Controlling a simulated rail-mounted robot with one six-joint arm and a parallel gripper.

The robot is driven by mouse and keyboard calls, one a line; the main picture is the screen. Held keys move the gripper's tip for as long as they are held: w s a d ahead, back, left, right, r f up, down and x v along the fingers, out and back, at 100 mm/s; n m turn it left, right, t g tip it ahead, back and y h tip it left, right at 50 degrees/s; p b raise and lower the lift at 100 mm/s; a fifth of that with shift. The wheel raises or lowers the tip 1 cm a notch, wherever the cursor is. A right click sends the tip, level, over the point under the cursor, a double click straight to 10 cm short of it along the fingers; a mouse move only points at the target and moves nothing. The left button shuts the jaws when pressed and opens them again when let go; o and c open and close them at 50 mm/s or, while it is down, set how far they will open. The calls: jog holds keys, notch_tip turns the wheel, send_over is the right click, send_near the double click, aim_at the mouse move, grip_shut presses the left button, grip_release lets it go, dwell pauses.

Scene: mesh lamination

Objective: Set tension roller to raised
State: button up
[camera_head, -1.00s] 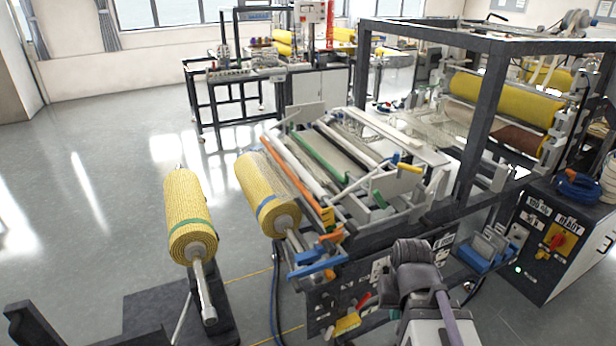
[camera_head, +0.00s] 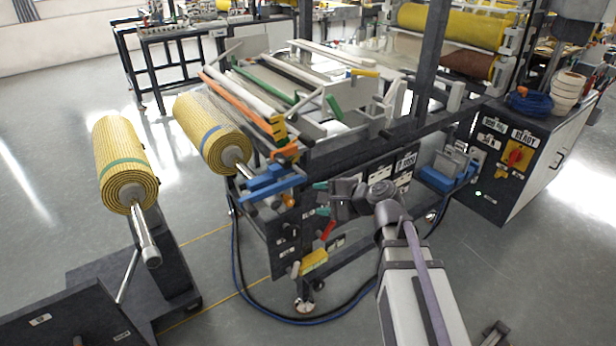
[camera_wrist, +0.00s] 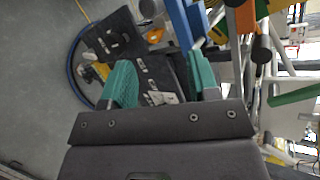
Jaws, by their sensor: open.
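The laminating machine has several parallel rollers on top, among them an orange bar (camera_head: 236,104) and a green bar (camera_head: 264,85); I cannot tell which is the tension roller. An orange handle (camera_head: 286,152) sits at the machine's near corner. On the dark side panel are a red lever (camera_head: 328,230) and a yellow handle (camera_head: 314,262). My gripper (camera_head: 321,198), with green fingertips, is open and empty before this panel, above the red lever. In the wrist view the open gripper (camera_wrist: 163,80) has the panel between and beyond its fingers.
Blue brackets (camera_head: 268,183) jut from the machine's near corner, left of my gripper. A yellow mesh roll (camera_head: 212,135) is on the machine; another (camera_head: 122,160) stands on a separate stand. A control cabinet (camera_head: 520,165) stands right. Hoses lie on the floor below.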

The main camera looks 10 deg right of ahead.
aim_at(312, 145)
jog(key=w+d+r+m+t+h+p, duration=0.1)
jog(key=w+d+r+m+t, duration=0.45)
jog(key=m, duration=1.05)
jog(key=shift+t, duration=0.75)
jog(key=x, duration=0.8)
jog(key=a+r+x, duration=0.1)
jog(key=x, duration=0.2)
jog(key=shift+a+r, duration=0.1)
jog(key=shift+a, duration=0.2)
jog(key=shift+c, duration=0.4)
grip_shut()
